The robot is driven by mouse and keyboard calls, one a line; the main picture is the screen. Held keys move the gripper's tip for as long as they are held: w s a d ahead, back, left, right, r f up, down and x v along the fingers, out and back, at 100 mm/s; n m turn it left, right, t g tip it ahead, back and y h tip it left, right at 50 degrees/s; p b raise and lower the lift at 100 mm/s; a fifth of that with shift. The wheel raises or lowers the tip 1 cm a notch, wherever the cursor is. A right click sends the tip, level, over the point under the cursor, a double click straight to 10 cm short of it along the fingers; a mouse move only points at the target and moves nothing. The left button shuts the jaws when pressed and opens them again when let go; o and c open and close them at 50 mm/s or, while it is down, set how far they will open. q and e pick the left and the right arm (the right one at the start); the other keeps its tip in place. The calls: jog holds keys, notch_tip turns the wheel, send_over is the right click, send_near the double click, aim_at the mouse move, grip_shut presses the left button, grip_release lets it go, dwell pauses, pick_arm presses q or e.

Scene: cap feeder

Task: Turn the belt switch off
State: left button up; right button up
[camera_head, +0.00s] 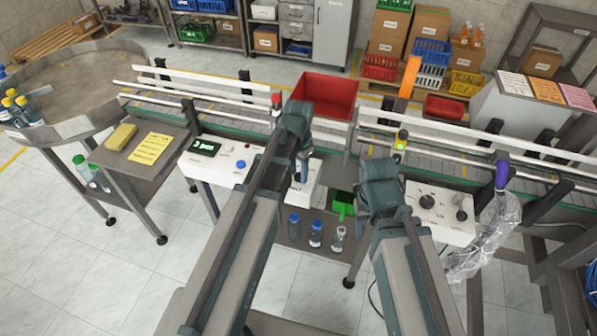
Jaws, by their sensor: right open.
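A pale control box (440,228) on the right carries two dark knobs, a left knob (427,201) and a right knob (461,214). I cannot tell which control is the belt switch. A white panel (215,172) on the left has a dark display and a blue button (241,164). My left gripper (303,172) points down over a small white box (305,195) in the middle; its fingers are mostly hidden and contact is unclear. My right gripper (376,208) is open, left of the knob box, its fingers largely hidden behind my wrist.
The conveyor (450,162) runs across behind the panels. A lamp (401,145) glows green beside it. A red bin (325,93) stands behind it. Small bottles (316,234) and a green container (343,204) are on the low shelf. A plastic-wrapped item (485,240) hangs at right.

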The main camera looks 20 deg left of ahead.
pick_arm(q)
grip_shut()
jog(key=shift+n, duration=0.3)
jog(key=n, duration=0.5)
jog(key=shift+d, duration=0.1)
jog(key=n, duration=0.6)
jog(key=shift+d, duration=0.1)
jog(key=shift+n, duration=0.3)
jog(key=o, duration=0.5)
grip_release()
